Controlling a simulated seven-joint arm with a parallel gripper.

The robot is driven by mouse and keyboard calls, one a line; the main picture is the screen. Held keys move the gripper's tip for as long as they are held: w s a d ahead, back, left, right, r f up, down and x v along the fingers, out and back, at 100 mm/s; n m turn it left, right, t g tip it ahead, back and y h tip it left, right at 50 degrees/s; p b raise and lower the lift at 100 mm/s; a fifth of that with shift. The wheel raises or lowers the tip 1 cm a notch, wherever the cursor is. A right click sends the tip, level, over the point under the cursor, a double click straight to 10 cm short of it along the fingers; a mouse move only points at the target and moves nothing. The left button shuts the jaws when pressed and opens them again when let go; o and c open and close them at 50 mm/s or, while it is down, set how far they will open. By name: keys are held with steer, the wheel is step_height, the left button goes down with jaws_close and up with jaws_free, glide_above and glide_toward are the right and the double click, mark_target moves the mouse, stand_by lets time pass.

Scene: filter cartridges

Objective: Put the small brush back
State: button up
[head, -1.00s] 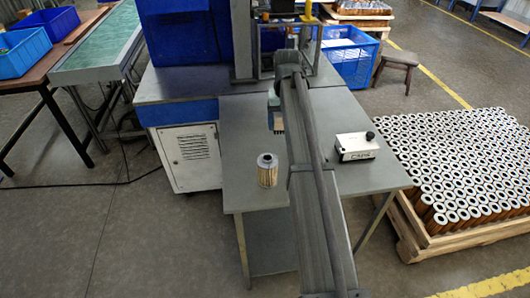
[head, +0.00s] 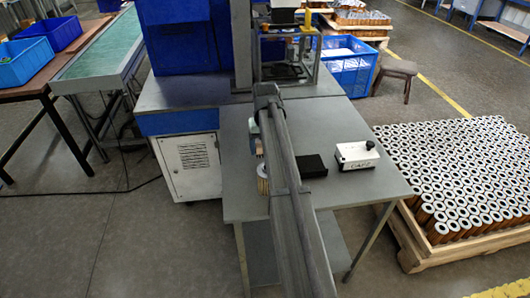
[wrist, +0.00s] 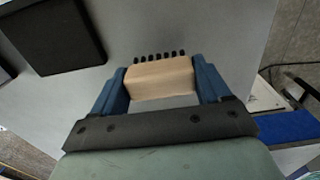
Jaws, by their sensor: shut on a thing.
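The small brush (wrist: 160,78) has a pale wooden block and a row of black bristles. In the wrist view it sits between the blue fingers of my gripper (wrist: 160,84), which is shut on it. The bristles point away from the wrist over the grey table. A flat black pad (wrist: 52,36) lies apart from the brush, at the upper left of the wrist view. In the head view the black pad (head: 311,166) lies bare, right of my arm. There my arm hides most of the gripper and brush.
A filter cartridge (head: 262,180) stands on the grey table (head: 345,190), partly behind my arm. A white box (head: 357,155) is right of the pad. A blue-and-white cabinet (head: 188,160) borders the table's left. A pallet of cartridges (head: 410,255) stands on the floor at right.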

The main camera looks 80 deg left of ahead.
steer(key=shift+f, duration=1.35)
steer(key=shift+f, duration=0.15)
steer(key=o, duration=1)
step_height(320, 180, up, 12)
steer(key=shift+r, duration=0.15)
